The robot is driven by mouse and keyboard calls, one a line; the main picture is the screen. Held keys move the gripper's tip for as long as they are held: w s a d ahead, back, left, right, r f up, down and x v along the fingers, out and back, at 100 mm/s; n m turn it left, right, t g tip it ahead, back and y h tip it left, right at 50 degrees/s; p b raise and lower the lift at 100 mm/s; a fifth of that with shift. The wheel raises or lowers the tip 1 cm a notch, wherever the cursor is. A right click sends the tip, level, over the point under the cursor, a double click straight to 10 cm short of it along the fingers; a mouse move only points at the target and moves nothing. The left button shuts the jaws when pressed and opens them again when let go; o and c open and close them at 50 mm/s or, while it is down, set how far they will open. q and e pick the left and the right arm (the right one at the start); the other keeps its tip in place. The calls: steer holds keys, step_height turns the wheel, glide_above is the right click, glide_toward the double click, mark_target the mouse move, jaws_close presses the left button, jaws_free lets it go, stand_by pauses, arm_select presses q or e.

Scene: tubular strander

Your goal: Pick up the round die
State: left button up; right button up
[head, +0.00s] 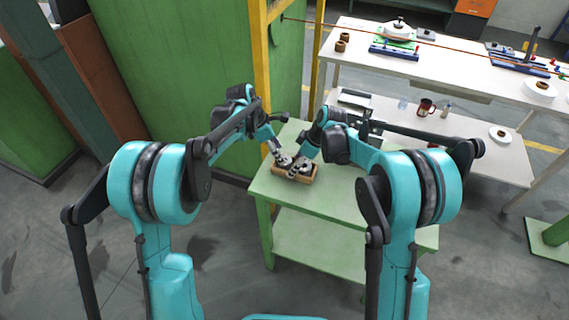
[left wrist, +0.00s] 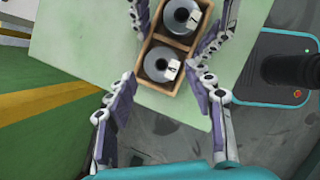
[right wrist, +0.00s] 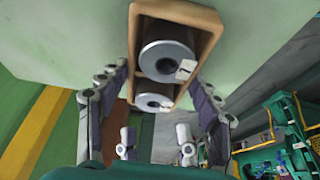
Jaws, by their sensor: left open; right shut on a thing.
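A small two-compartment wooden box (left wrist: 182,42) holds two grey round dies, one per compartment. The far die (left wrist: 176,20) and near die (left wrist: 157,68) each carry a white tag; I cannot read the numbers surely. In the head view the box (head: 293,177) is at the left part of the green table; I cannot tell if it touches the top. My left gripper (left wrist: 163,82) is open, its fingers spread on either side of the box's near end. My right gripper (right wrist: 158,80) is shut on the box, its fingers along both outer side walls.
The green table (head: 340,195) is clear to the right of the box. A green cabinet wall (head: 185,75) and a yellow post (head: 262,70) stand behind it.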

arm_select(q)
steer(key=shift+x, duration=1.95)
steer(key=shift+s, duration=0.1)
steer(key=shift+a, duration=0.1)
jaws_close()
arm_select(e)
steer(key=shift+s, duration=0.1)
steer(key=o, duration=1.3)
arm_select(q)
step_height(320, 180, up, 10)
